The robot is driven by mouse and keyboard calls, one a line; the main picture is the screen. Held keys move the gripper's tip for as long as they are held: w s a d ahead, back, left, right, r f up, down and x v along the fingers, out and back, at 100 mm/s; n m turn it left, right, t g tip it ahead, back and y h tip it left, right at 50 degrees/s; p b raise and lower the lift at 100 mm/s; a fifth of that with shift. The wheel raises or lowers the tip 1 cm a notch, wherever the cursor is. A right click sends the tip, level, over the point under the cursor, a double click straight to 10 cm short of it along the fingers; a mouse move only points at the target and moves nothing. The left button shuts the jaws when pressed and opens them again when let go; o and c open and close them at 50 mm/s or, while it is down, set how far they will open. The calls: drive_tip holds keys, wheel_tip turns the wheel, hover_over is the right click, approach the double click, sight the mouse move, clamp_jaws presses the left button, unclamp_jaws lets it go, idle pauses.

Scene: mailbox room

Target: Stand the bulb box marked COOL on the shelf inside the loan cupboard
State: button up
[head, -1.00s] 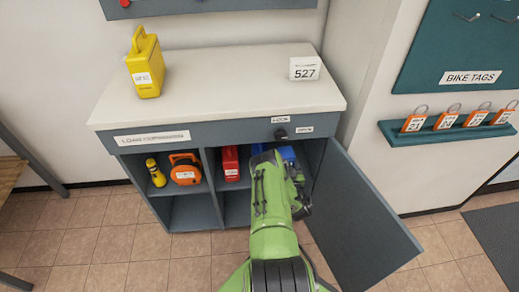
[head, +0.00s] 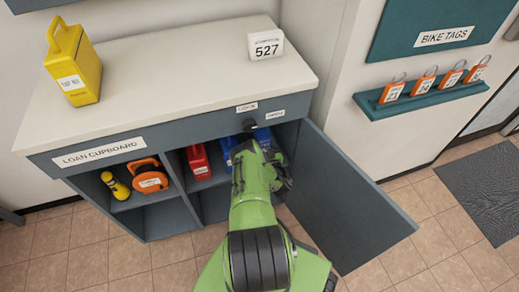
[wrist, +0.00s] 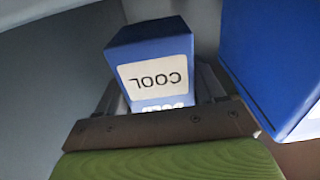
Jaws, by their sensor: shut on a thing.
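The blue bulb box marked COOL (wrist: 150,45) is in the wrist view, its white label reading upside down. My gripper (wrist: 160,98) is shut on it, with a finger at each side. In the head view my gripper (head: 255,155) reaches into the open right bay of the loan cupboard (head: 100,151), below the countertop. Blue surfaces show around it there, but I cannot tell which is the COOL box. My arm hides most of that bay's shelf and the box's underside.
A second blue box (wrist: 275,60) stands close on the right in the wrist view. The open cupboard door (head: 350,205) flanks my arm on the right.

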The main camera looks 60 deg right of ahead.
wheel_tip(320, 180, down, 3)
drive_tip(key=shift+r+b, duration=0.15)
drive_tip(key=shift+b, duration=0.3)
drive_tip(key=shift+r, duration=0.15)
drive_tip(key=o, duration=1.1)
drive_tip(key=shift+c, duration=0.2)
drive_tip(key=shift+w, duration=0.1)
